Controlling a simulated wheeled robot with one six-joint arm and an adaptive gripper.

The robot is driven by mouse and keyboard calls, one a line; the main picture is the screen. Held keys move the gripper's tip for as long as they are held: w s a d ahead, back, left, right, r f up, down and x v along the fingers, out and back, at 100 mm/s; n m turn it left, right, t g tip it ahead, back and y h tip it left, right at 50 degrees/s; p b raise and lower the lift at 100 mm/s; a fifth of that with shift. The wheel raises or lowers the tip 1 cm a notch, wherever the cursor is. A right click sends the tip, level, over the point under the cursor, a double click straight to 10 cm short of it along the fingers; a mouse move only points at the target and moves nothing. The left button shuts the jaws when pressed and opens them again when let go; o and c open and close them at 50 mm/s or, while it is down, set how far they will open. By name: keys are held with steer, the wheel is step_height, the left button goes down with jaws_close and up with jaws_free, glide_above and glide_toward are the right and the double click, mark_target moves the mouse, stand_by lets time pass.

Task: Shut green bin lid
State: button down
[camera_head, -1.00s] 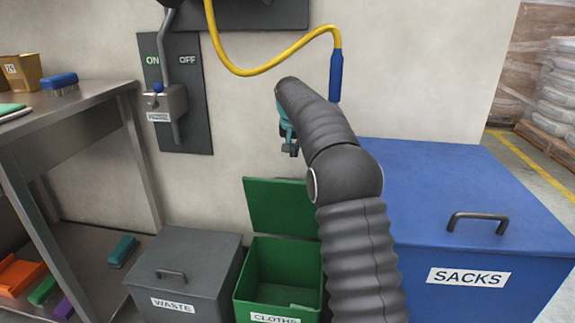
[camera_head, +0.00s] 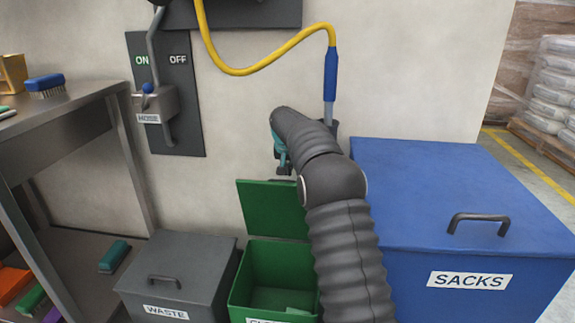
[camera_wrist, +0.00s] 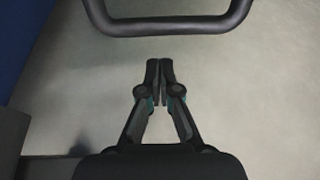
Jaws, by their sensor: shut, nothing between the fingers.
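The green bin (camera_head: 262,270) stands on the floor between a grey bin and a blue bin, and its inside shows. Its green lid (camera_head: 265,208) stands raised at the back, close to the wall. My gripper (camera_head: 284,170) is just above the lid's top edge in the head view, partly hidden by my dark arm, which also covers the right side of the bin and lid. In the wrist view my gripper (camera_wrist: 160,65) is shut and empty. A dark bar handle (camera_wrist: 165,27) crosses ahead of its tips, apart from them; I cannot tell what it belongs to.
The grey WASTE bin (camera_head: 180,275) is at left and the blue SACKS bin (camera_head: 460,200) at right, both lidded. A metal bench (camera_head: 70,110) is far left. A yellow hose (camera_head: 265,68) with a blue nozzle (camera_head: 331,75) hangs above my arm.

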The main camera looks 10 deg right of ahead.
steer(key=shift+s+a+f, duration=0.1)
steer(key=shift+s+a, duration=0.15)
steer(key=shift+s, duration=0.45)
steer(key=shift+s+a+f, duration=0.1)
steer(key=shift+s+a, duration=0.1)
steer(key=shift+s, duration=0.45)
steer(key=shift+s+b, duration=0.1)
steer(key=shift+b, duration=0.3)
